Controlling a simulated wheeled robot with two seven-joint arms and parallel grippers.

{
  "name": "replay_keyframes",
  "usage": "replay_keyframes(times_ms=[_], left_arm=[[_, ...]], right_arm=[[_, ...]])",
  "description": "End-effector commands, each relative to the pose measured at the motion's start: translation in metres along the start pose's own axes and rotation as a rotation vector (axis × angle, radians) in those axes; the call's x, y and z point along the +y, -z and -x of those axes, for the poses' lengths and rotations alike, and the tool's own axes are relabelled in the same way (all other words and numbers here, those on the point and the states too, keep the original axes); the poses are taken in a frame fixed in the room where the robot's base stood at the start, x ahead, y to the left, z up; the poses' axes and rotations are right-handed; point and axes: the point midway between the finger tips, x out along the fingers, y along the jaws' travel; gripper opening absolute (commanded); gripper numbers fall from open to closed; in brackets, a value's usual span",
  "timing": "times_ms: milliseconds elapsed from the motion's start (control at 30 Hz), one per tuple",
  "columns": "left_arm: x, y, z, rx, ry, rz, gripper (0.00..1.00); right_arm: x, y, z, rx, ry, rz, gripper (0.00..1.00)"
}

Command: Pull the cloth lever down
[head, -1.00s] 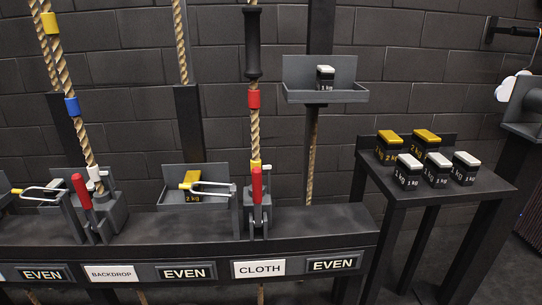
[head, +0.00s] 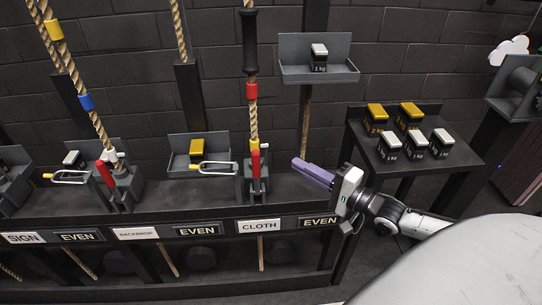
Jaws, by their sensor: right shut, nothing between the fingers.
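The cloth lever (head: 256,165) has a red handle and stands upright in its dark bracket, above the white CLOTH label (head: 259,226). A rope (head: 253,120) with a red band and a yellow band runs up behind it to a black grip (head: 249,42). My right gripper (head: 296,164) comes in from the right, with purple fingers pointing left. It is shut and empty, a little to the right of the cloth lever and apart from it in the picture. My left gripper is not in view.
Another red lever (head: 105,173) stands at the left above the BACKDROP label (head: 136,233). A wire loop (head: 214,168) sits left of the cloth lever. A tray with a weight (head: 319,58) hangs above. A side table (head: 455,154) at right bears several weights.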

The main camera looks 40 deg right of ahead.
Motion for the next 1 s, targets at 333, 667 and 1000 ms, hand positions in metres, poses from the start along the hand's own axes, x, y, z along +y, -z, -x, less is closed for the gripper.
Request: replay_keyframes(times_ms=[333,667,1000], left_arm=[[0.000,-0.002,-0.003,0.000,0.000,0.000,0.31],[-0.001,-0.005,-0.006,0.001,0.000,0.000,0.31],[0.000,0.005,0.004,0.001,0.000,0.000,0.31]], right_arm=[[0.000,0.000,-0.037,0.001,0.004,0.000,0.00],[0.000,0.000,-0.088,0.001,0.002,0.001,0.00],[-0.001,-0.029,-0.090,-0.001,-0.001,-0.003,0.00]])
